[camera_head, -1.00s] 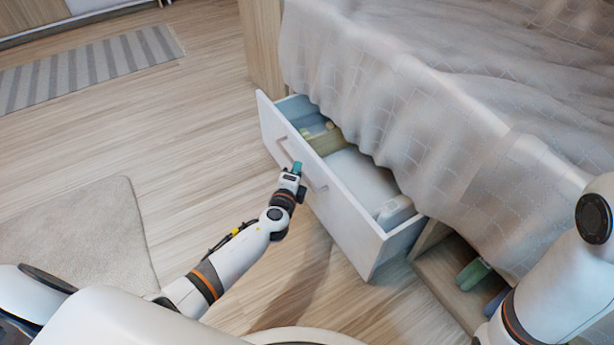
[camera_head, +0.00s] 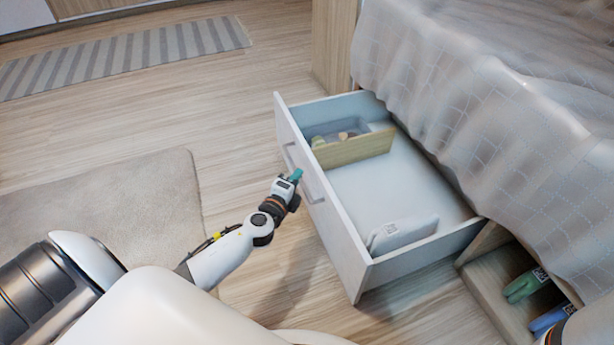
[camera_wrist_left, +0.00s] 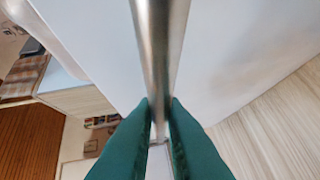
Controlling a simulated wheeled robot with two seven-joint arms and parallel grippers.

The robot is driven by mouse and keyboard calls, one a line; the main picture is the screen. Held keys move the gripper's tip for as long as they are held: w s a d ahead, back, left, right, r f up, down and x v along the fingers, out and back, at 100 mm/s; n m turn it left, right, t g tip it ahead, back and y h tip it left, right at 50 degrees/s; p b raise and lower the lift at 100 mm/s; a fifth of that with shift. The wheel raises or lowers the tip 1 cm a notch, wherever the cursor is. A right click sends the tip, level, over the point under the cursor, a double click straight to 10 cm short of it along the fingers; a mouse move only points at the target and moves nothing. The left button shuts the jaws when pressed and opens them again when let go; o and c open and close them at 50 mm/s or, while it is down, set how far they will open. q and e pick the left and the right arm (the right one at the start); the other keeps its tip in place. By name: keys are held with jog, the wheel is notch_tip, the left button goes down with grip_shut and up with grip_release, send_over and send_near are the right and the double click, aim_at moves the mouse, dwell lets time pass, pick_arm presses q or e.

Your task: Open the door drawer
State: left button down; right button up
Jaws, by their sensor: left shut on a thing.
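The white drawer (camera_head: 333,216) under the bed stands well out from the frame, its inside showing from above. A grey bar handle (camera_head: 312,183) runs along its front. My left gripper (camera_head: 297,175) is at the handle. In the left wrist view its green fingers (camera_wrist_left: 159,120) are closed on both sides of the metal handle bar (camera_wrist_left: 158,50). The drawer holds a wooden divider (camera_head: 354,149), small items in the back compartment, and a folded white cloth item (camera_head: 402,233) near the right end. My right gripper is not in view.
The bed (camera_head: 480,110) with a draped cover stands right of the drawer. An open wooden compartment (camera_head: 497,283) with green and blue items is beside it. A beige rug (camera_head: 100,215) and a striped rug (camera_head: 125,58) lie on the floor at left.

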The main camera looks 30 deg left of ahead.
pick_arm(q)
jog(key=shift+s+a, duration=1.15)
jog(key=shift+s, duration=0.2)
jog(key=c, duration=1.5)
grip_release()
jog(key=s+d+r, duration=0.1)
jog(key=s, duration=1)
jog(key=shift+s+d+r, duration=0.35)
jog(key=shift+s, duration=0.05)
